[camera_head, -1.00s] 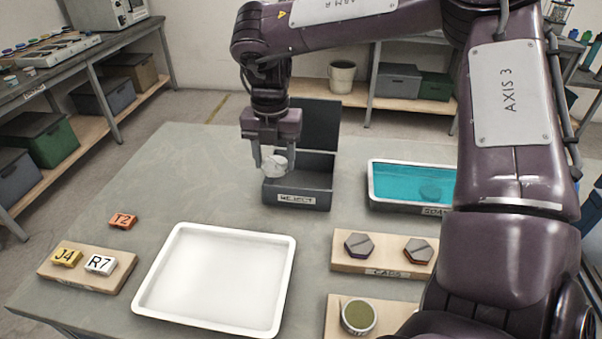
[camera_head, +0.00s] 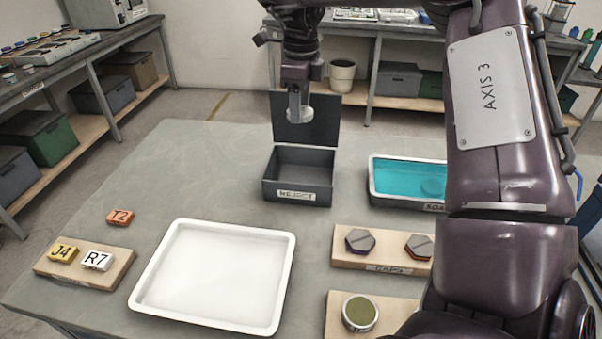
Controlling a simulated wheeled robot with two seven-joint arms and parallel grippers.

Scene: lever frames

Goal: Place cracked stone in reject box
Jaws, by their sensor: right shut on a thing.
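The reject box (camera_head: 297,193) is a dark grey box on the table with a white label on its front. Its lid (camera_head: 321,129) stands open at the back, and the inside looks empty. My right gripper (camera_head: 299,106) is shut on a pale grey stone (camera_head: 299,115). It holds the stone up above the box's back part, in front of the lid in the picture. The stone is small and partly covered by the fingers, so I cannot make out a crack. My left gripper is not in view.
A tray of teal liquid (camera_head: 379,198) stands right of the box, with a dim round shape in it. An empty white tray (camera_head: 143,310) lies in front. Wooden boards hold hexagonal caps (camera_head: 360,241), a round tin (camera_head: 359,312) and lettered tiles (camera_head: 97,261). An orange tile (camera_head: 120,217) lies loose.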

